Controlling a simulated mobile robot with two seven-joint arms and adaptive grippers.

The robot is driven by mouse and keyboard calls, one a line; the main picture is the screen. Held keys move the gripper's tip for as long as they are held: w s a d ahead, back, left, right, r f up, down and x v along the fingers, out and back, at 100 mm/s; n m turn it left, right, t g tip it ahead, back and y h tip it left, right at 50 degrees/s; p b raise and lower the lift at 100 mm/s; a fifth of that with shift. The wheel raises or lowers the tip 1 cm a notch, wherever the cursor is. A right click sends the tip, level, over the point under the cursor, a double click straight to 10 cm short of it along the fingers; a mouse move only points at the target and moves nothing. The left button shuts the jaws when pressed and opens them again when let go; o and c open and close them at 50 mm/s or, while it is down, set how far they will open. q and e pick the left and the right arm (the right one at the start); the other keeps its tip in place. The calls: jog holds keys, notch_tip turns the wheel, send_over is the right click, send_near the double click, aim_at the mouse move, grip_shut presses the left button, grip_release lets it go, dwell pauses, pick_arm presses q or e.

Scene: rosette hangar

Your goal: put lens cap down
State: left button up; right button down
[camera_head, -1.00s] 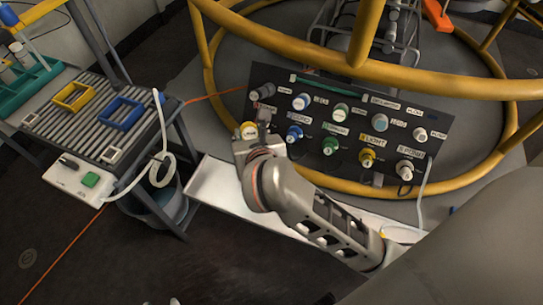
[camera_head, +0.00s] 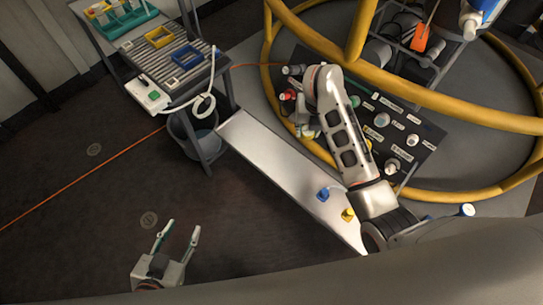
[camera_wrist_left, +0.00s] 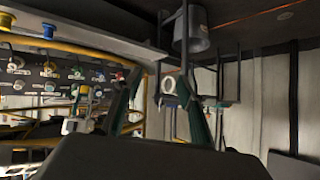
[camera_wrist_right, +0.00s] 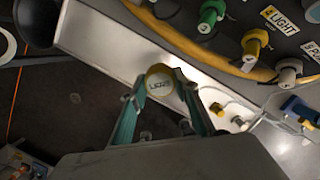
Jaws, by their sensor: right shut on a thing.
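The lens cap (camera_wrist_right: 158,84), a round cap with a yellow rim and a white lettered face, sits between the fingertips of my right gripper (camera_wrist_right: 156,90) in the right wrist view. That gripper is shut on it. In the head view my right gripper (camera_head: 306,128) is at the left end of the dark panel (camera_head: 408,122), near the pale shelf (camera_head: 265,155); my arm partly covers the panel, and the cap is hard to make out there. The shelf (camera_wrist_right: 110,45) also shows behind the cap. My left gripper (camera_head: 181,228) is open and empty over the dark floor.
A blue piece (camera_head: 323,194) and a yellow piece (camera_head: 348,214) lie on the shelf's near end; its left stretch looks bare. Yellow rails (camera_head: 440,95) curve around the panel. A slatted cart (camera_head: 172,70) with trays and a bucket (camera_head: 195,137) stand at the left.

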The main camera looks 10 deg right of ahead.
jog(key=s+a+f+g+p, duration=0.1)
jog(key=s+a+g+p, duration=0.1)
jog(key=s+a, duration=0.15)
jog(key=b, duration=0.6)
send_over(295, 177)
jog(key=shift+n+g, duration=0.3)
jog(key=shift+n, duration=0.1)
jog(key=f, duration=1.3)
jog(key=shift+s+f, duration=0.2)
jog(key=shift+s, duration=0.05)
jog(key=shift+w+f, duration=0.15)
jog(key=shift+f, duration=0.55)
jog(key=f+b, duration=0.1)
jog(key=f, duration=0.2)
jog(key=shift+s+f, duration=0.2)
jog(key=shift+w+f+b, duration=0.2)
jog(key=shift+f+b, duration=0.35)
jog(key=shift+f, duration=0.2)
jog(key=shift+r, duration=0.1)
jog(key=shift+f, duration=0.2)
jog(key=c, duration=1.5)
grip_release()
pick_arm(q)
jog(key=shift+d+f+h, duration=0.3)
jog(key=shift+d+f, duration=0.2)
jog(key=shift+f, duration=0.1)
pick_arm(e)
jog(key=shift+r, duration=0.1)
